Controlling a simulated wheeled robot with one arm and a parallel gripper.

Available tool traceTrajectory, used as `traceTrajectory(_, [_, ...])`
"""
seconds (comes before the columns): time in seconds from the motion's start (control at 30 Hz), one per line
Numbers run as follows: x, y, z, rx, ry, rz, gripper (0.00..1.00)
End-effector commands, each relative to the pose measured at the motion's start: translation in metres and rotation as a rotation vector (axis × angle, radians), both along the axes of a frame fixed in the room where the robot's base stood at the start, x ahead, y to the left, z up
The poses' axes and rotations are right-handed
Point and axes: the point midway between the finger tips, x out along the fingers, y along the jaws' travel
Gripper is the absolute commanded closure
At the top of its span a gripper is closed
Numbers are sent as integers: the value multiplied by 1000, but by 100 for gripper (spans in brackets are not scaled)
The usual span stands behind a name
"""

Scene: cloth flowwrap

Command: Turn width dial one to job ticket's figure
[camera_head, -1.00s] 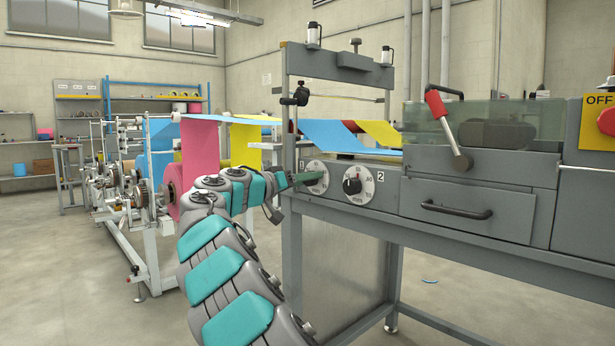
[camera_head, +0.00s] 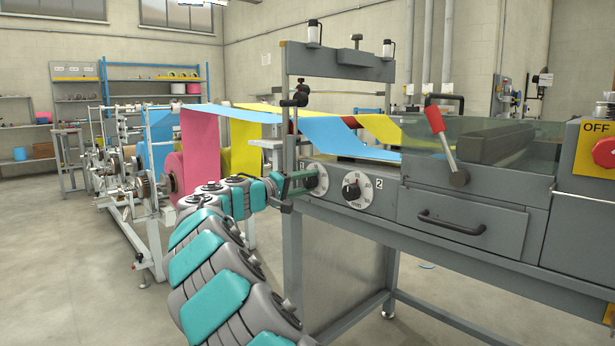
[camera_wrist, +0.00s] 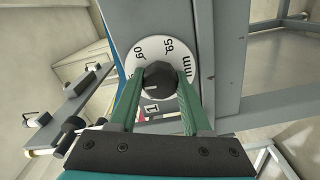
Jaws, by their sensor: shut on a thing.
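Width dial one (camera_head: 318,181) is a white disc on the left end of the grey machine front, partly hidden by my gripper in the head view. In the wrist view, dial one (camera_wrist: 170,47) shows the figures 60 and 65 and "mm", with a "1" label (camera_wrist: 151,108) below. My gripper (camera_wrist: 160,78) has its green fingers on either side of the dark knob (camera_wrist: 160,73) and is shut on it. I cannot make out a job ticket.
A red-handled lever (camera_head: 440,133) and a drawer (camera_head: 463,213) are to the right on the machine. A red stop button (camera_head: 606,152) is at the far right. Pink film (camera_head: 198,150) hangs behind my arm.

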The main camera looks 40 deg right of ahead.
Motion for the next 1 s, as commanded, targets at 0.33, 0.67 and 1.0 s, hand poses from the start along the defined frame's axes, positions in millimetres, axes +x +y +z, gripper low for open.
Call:
traceTrajectory(0.33, [0, 0, 1, -7, 65, 2, 100])
traceTrajectory(0.67, [0, 0, 0, -7, 66, 2, 100])
traceTrajectory(1.0, [0, 0, 0, -5, 66, 0, 22])
